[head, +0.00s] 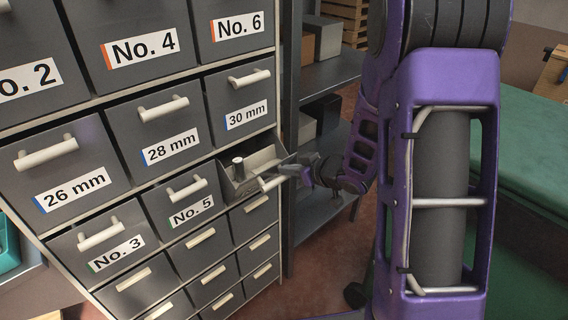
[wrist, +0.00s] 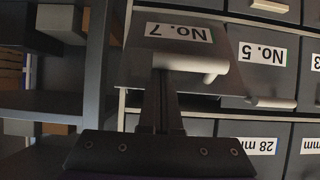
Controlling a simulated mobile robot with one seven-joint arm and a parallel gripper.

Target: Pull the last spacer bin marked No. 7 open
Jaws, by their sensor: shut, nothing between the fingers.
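The No. 7 bin (head: 262,160) stands pulled out from the right column of the cabinet in the head view, its inside partly showing. A small pale-topped cylinder (head: 238,164) shows in it. In the wrist view, the bin (wrist: 140,62) appears upside down with its No. 7 label (wrist: 178,32) readable. Its pale bar handle (wrist: 192,64) is at the tips of my gripper (wrist: 165,74). My gripper (head: 300,172) is shut with nothing between its fingers, at the handle. Whether the fingertips touch or hook the handle cannot be told.
The No. 5 bin (head: 183,210) is shut on the left of the open bin, and the 30 mm bin (head: 242,105) is above it. Small drawers (head: 207,243) fill the rows below. A dark shelf rack (head: 320,75) stands to the right. A green-topped bench (head: 520,130) is farther right.

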